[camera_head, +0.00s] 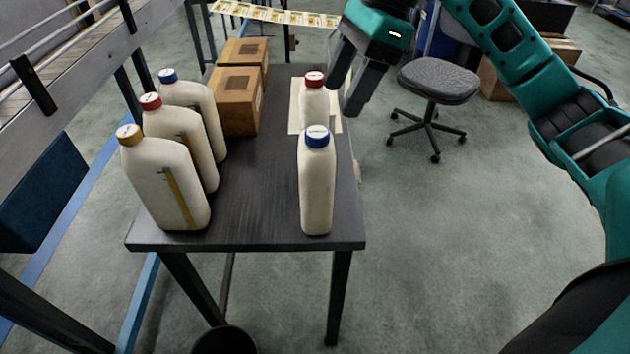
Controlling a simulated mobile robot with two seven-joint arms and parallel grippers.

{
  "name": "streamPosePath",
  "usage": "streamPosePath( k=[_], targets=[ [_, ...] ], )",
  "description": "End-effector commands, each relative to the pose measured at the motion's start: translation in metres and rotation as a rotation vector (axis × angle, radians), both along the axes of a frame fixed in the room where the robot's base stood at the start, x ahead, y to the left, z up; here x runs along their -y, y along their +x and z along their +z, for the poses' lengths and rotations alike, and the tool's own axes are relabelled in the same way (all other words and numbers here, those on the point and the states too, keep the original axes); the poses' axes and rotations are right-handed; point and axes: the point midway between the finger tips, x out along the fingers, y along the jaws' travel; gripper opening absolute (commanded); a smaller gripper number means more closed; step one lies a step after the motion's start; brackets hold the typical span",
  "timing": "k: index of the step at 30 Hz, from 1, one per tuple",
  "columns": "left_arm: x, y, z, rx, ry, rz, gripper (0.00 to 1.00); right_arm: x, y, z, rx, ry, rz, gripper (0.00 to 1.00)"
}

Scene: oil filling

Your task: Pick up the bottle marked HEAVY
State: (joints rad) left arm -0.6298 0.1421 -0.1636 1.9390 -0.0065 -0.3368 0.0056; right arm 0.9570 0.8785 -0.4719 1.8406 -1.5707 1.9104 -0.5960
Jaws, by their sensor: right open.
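Several white bottles stand upright on a dark table (258,195). On the right are a blue-capped bottle (317,190) in front and a red-capped bottle (314,103) behind it. On the left are a yellow-capped bottle (160,185), a red-capped bottle (180,128) and a blue-capped bottle (195,96). No HEAVY marking is readable on any of them. My right gripper (343,97) is open and empty, its dark fingers pointing down just right of the right-hand red-capped bottle. I cannot tell whether it touches that bottle. My left gripper is out of view.
Two cardboard boxes (237,103) sit at the table's back left. A pale sheet (296,112) lies under or behind the right red-capped bottle. The table's middle is clear. A grey office chair (438,82) stands on the floor to the right. A metal railing (60,75) runs along the left.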

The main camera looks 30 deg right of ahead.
Motion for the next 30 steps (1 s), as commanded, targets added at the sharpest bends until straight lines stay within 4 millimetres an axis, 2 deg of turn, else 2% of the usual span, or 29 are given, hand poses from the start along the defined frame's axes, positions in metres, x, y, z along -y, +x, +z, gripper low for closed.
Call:
streamPosePath(
  k=[3,8,18,26,30],
  targets=[
    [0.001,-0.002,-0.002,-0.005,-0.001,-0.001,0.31,-0.007,0.001,-0.016,-0.002,0.001,0.002,0.69],
    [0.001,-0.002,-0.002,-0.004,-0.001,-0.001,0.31,-0.011,0.002,-0.026,-0.001,0.001,0.002,0.69],
    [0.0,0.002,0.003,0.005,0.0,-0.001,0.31,-0.027,0.006,-0.067,-0.001,0.002,0.002,0.69],
    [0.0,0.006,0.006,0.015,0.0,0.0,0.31,-0.028,0.007,-0.071,0.001,0.001,0.001,0.69],
    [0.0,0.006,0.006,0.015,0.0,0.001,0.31,-0.028,0.007,-0.071,0.001,0.001,0.001,0.58]
  ],
)
